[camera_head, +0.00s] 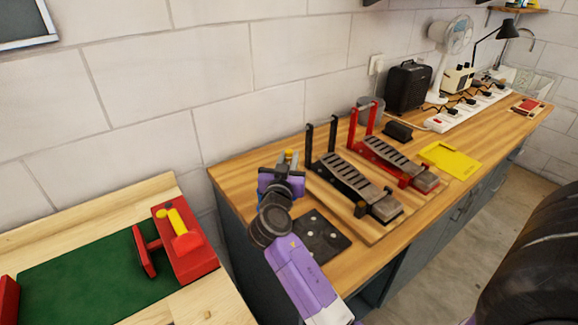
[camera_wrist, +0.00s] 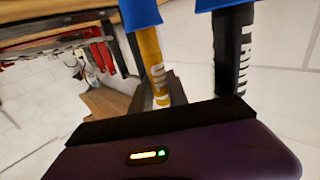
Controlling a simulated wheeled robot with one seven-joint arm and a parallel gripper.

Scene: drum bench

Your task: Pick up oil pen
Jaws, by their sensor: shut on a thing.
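My gripper (camera_head: 287,163) is above the near left end of the wooden bench top, next to the wall. A bit of yellow also shows at the gripper's end in the head view. My gripper is shut on it. Beside it in the wrist view is a black stick (camera_wrist: 232,55) with pale lettering. Both have blue upper ends.
A black pedal (camera_head: 348,178) and a red pedal (camera_head: 390,158) stand beyond. A yellow sheet (camera_head: 449,159) lies near the front edge. A red vise-like tool (camera_head: 184,243) stands on the left bench's green mat (camera_head: 95,270).

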